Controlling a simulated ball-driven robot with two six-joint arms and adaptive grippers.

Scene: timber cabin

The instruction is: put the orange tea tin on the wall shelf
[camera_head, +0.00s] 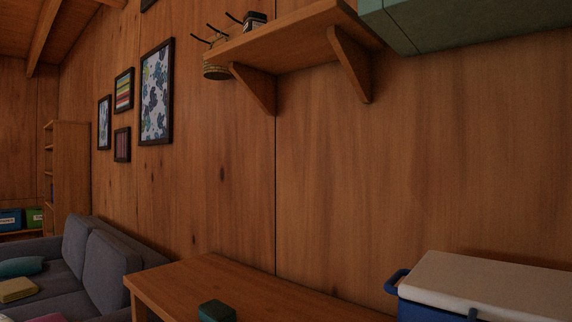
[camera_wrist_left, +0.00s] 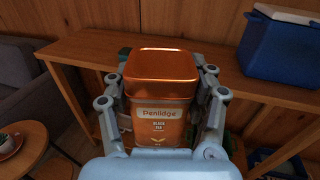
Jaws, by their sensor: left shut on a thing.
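The orange tea tin (camera_wrist_left: 162,68), a square tin with a white "Penlidge Black Tea" label, shows upright in the left wrist view. My left gripper (camera_wrist_left: 160,92) is shut on it, one finger at each side. The tin and both grippers are out of the head view. The wall shelf (camera_head: 290,38) is a wooden board on two brackets, high on the wall in the head view.
A wooden side table (camera_head: 215,278) below the shelf bears a dark green box (camera_head: 217,311) and a blue cooler (camera_head: 480,290) with a white lid. A green cabinet (camera_head: 470,22) hangs right of the shelf.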

